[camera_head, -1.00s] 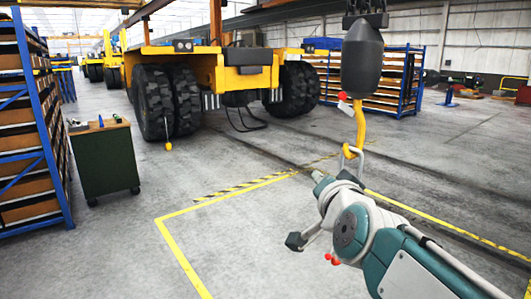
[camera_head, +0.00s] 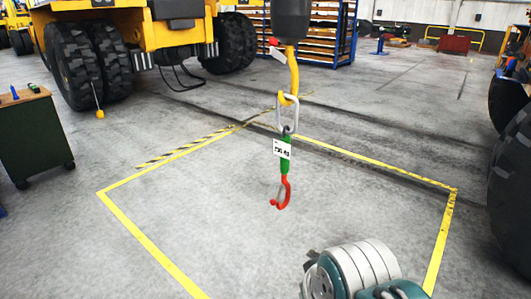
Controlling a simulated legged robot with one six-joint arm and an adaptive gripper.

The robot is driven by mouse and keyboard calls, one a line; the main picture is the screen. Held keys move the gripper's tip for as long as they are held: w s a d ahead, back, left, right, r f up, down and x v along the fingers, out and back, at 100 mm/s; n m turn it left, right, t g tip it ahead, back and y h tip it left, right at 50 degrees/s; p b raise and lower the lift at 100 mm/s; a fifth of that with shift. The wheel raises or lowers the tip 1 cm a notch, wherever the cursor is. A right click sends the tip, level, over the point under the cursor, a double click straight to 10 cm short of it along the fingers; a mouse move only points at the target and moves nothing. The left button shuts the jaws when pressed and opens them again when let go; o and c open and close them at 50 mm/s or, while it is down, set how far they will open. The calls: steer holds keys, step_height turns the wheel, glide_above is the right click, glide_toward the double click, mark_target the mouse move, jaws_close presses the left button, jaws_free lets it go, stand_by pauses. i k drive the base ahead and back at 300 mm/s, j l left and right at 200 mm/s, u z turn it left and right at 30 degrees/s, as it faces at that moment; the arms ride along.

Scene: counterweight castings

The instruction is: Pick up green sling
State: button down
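A short green sling (camera_head: 286,163) with a white tag (camera_head: 282,149) hangs upright in mid-air. Its top meets a metal link (camera_head: 287,112) on a yellow crane hook (camera_head: 291,75). A red hook (camera_head: 282,193) hangs at its lower end, with nothing on it. My arm is at the bottom of the view, below and right of the sling and apart from it in the picture. Only a dark part of my gripper (camera_head: 312,258) shows beside the pale wrist; its fingers cannot be made out.
A yellow-lined floor area (camera_head: 150,243) lies below the sling, mostly clear. A dark green cart (camera_head: 35,140) with small items stands at left. A yellow vehicle (camera_head: 135,25) with large tyres is behind it. A large dark tyre (camera_head: 512,190) stands at the right edge.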

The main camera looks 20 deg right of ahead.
mark_target(282, 148)
steer(key=i+l+z, duration=0.25)
steer(key=i+l, duration=0.15)
steer(key=l, duration=0.2)
steer(key=i+l+z, duration=0.2)
steer(key=i+l, duration=0.25)
steer(key=l, duration=0.1)
